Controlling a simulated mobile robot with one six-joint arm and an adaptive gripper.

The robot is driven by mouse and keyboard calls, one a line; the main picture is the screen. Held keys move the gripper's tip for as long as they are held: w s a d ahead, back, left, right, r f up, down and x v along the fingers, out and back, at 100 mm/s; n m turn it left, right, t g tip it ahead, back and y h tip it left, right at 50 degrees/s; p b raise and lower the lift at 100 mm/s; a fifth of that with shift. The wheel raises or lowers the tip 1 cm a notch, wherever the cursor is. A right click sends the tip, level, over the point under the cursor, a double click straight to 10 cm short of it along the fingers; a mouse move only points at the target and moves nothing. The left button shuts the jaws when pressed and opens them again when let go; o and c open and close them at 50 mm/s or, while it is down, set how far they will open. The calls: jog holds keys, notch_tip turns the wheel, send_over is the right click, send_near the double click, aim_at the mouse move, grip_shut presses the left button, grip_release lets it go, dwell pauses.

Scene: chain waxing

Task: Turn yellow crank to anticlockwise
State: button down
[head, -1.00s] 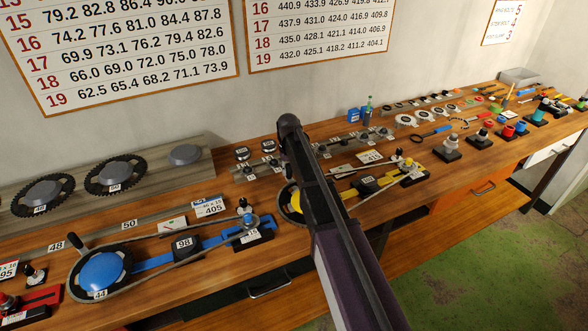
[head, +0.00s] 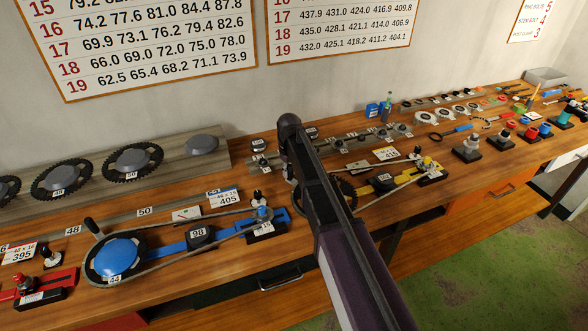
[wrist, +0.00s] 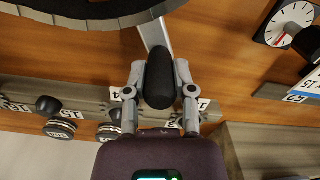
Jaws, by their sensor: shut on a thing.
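In the wrist view my gripper (wrist: 160,72) is shut on a black crank handle (wrist: 159,88), with one finger on each side. A pale metal crank arm (wrist: 151,33) runs from the handle to a dark toothed ring (wrist: 95,18) at the top edge. In the head view my arm hides the gripper, the handle and the middle of the yellow crank. Part of its toothed ring (head: 345,190) shows right of my arm.
A blue crank rig (head: 121,258) with a chain stands left of my arm. A red rig (head: 50,285) is at the far left. Loose chainrings (head: 132,160) lie on a grey board behind. Small tools and parts fill the bench's right side.

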jog(key=shift+s+a, duration=0.2)
jog(key=shift+s, duration=0.15)
jog(key=shift+c, duration=2.2)
grip_release()
